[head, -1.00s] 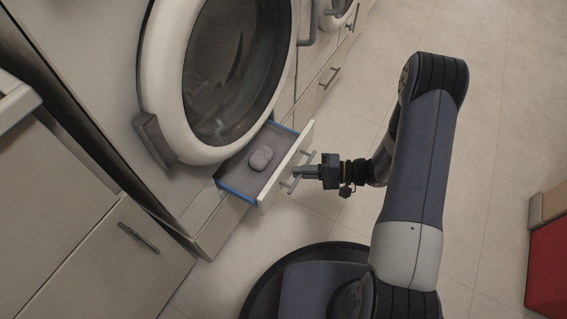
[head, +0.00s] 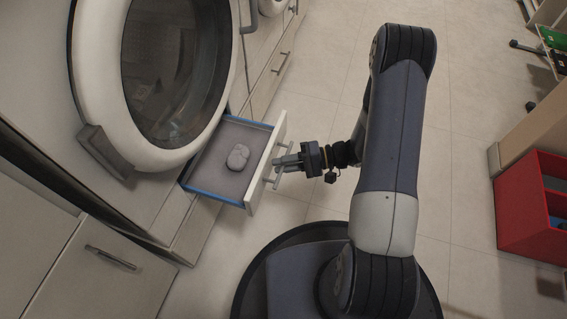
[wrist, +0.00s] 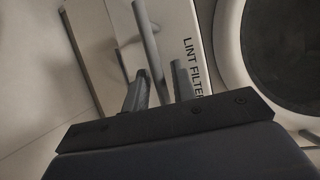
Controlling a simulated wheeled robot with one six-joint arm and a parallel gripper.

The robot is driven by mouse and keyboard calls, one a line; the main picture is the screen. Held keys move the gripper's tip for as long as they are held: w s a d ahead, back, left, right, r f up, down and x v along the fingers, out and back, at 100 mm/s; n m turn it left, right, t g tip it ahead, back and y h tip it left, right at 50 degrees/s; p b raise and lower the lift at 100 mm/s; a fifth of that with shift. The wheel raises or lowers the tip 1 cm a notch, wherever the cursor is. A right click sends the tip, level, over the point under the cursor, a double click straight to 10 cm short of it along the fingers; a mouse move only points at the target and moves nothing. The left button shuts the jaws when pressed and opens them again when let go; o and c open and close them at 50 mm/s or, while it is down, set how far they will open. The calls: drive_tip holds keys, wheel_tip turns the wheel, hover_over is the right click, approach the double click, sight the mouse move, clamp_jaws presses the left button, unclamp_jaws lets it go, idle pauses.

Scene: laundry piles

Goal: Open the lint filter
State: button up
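The lint filter drawer (head: 208,188) sticks out below the machine's round door, with its grey inside and blue rim showing. A rounded grey lump (head: 238,158) lies in it. Its pale front has a bar handle (head: 272,181). In the wrist view the front carries the label "LINT FILTER" (wrist: 192,62), and the handle bar (wrist: 147,38) runs down between my fingers. My gripper (head: 283,163) is at the handle from the outer side.
The machine's round glass door (head: 175,70) is shut above the drawer. A closed cabinet with a bar handle (head: 110,258) stands at the lower left. A red bin (head: 525,210) stands at the right. The tiled floor (head: 460,130) between is clear.

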drive_tip(key=shift+o, duration=0.5)
drive_tip(key=shift+d, duration=0.1)
drive_tip(key=d+r+p, duration=0.2)
drive_tip(key=d, duration=0.8)
drive_tip(key=shift+d+p, duration=0.25)
drive_tip(key=shift+p, duration=0.1)
drive_tip(key=shift+a, duration=0.1)
drive_tip(key=shift+w+a+f+b, duration=0.1)
drive_tip(key=shift+a+f+b, duration=0.3)
drive_tip(key=shift+a, duration=1.4)
drive_tip(key=shift+s+a+f+b, duration=0.1)
drive_tip(key=shift+a+f+b, duration=0.3)
drive_tip(key=shift+a, duration=1.45)
drive_tip(key=shift+w+a+f+b, duration=0.15)
drive_tip(key=shift+a+b, duration=0.4)
drive_tip(key=shift+a, duration=1.25)
drive_tip(key=shift+d, duration=0.1)
